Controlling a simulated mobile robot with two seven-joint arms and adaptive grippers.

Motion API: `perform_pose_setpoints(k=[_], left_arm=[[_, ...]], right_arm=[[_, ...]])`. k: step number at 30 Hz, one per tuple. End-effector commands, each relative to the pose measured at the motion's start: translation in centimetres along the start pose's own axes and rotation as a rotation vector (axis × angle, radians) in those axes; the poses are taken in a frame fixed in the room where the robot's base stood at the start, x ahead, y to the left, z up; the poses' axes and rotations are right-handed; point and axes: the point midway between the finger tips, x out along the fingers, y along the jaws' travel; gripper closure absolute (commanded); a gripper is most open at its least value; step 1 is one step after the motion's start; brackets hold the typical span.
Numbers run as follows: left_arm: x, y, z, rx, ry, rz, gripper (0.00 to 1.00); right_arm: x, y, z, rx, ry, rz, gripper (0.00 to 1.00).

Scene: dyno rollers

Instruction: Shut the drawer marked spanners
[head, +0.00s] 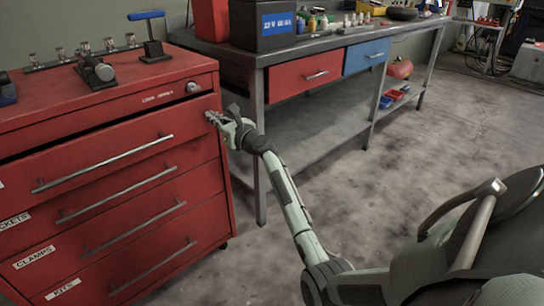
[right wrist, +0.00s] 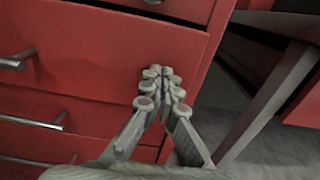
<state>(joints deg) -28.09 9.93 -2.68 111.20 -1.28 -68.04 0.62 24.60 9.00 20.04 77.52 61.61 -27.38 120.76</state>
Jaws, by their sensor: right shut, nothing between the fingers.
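A red drawer (head: 120,142) in the red cabinet stands slightly open, with a dark gap along its top edge. Its label is cut off at the left edge of the head view, so I cannot read it. The drawers below it look closed and read sockets, clamps and kits. My right gripper (head: 214,118) is shut and empty at the right end of the open drawer's front. In the right wrist view its fingertips (right wrist: 163,72) lie over the red drawer front (right wrist: 110,60), near its right edge. I cannot tell whether they touch it. My left gripper is not in view.
A metal workbench (head: 262,58) with a red drawer (head: 300,78) and a blue drawer (head: 366,56) stands right of the cabinet. Tools and a blue-handled press (head: 152,40) are on the cabinet top. The concrete floor (head: 400,150) in front of the bench is clear.

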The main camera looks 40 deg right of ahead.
Motion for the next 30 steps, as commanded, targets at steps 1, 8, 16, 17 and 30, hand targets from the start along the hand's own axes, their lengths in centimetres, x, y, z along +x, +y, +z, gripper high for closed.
perform_pose_setpoints(k=[1, 8, 16, 17, 30], left_arm=[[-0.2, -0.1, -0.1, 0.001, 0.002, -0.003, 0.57], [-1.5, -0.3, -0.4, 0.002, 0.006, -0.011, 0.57], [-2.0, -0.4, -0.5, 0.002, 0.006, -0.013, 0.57], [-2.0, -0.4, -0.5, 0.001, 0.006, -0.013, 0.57], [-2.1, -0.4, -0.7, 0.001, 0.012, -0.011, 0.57]], right_arm=[[0.9, 0.0, -0.1, 0.002, -0.002, 0.000, 1.00], [3.1, 0.0, -0.1, 0.001, 0.000, -0.001, 1.00], [3.8, -0.1, 0.1, -0.001, -0.002, -0.002, 1.00], [3.8, -0.1, 0.1, -0.001, -0.002, -0.002, 1.00], [3.9, 0.2, 0.5, -0.001, -0.006, -0.001, 1.00]])
